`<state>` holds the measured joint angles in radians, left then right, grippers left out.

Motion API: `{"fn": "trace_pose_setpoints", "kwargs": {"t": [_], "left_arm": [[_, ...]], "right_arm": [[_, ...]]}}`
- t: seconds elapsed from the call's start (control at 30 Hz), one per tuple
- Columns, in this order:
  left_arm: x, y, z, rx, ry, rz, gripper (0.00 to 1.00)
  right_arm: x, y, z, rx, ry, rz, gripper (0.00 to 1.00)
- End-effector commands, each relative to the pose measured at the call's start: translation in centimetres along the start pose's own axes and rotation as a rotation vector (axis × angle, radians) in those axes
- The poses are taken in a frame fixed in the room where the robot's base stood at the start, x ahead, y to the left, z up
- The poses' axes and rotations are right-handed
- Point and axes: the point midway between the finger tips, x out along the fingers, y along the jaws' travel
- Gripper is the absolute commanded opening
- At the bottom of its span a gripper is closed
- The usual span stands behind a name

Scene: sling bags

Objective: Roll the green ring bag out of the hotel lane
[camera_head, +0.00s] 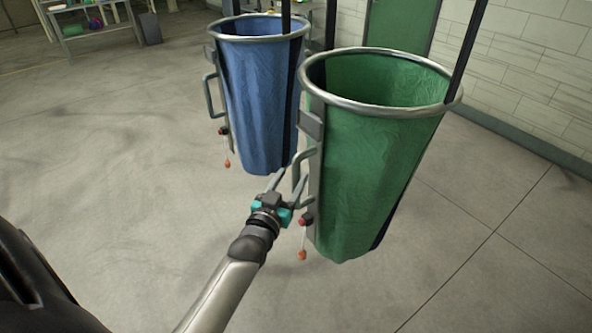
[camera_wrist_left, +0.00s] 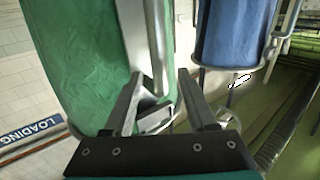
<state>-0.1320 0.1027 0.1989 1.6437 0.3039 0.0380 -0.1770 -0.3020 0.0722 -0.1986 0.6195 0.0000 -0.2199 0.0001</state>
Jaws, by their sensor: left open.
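The green ring bag (camera_head: 375,150) hangs from a metal ring on the right in the head view. It also fills the left of the left wrist view (camera_wrist_left: 82,65). A grey handle (camera_head: 297,172) stands out from its left side. My left gripper (camera_head: 284,183) is at this handle, with its fingers apart. In the left wrist view my left gripper (camera_wrist_left: 160,80) is open, with grey metal of the bag's frame showing between and beyond its fingers. I cannot tell whether the fingers touch the handle. My right gripper is not in view.
A blue ring bag (camera_head: 260,95) stands just left of and behind the green one. A white brick wall (camera_head: 545,65) and a green door (camera_head: 402,27) are behind. A table (camera_head: 92,32) stands at the far left. The floor at left and front right is clear.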

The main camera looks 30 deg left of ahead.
Motion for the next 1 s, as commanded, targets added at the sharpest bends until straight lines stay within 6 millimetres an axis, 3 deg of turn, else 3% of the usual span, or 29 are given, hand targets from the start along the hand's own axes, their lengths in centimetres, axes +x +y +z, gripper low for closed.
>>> {"fn": "trace_pose_setpoints", "kwargs": {"t": [0.1,0.3,0.7,1.0], "left_arm": [[1.7,0.0,0.0,0.000,0.001,0.000,0.57],[3.3,0.0,0.0,0.002,0.000,0.000,0.57],[3.7,0.0,0.0,0.001,-0.001,0.000,0.56],[3.7,0.0,0.0,0.001,-0.001,0.000,0.22]], "right_arm": [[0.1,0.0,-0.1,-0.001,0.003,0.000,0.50],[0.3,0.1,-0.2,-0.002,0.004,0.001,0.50],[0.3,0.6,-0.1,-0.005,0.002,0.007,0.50],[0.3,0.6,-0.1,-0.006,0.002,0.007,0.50]]}}
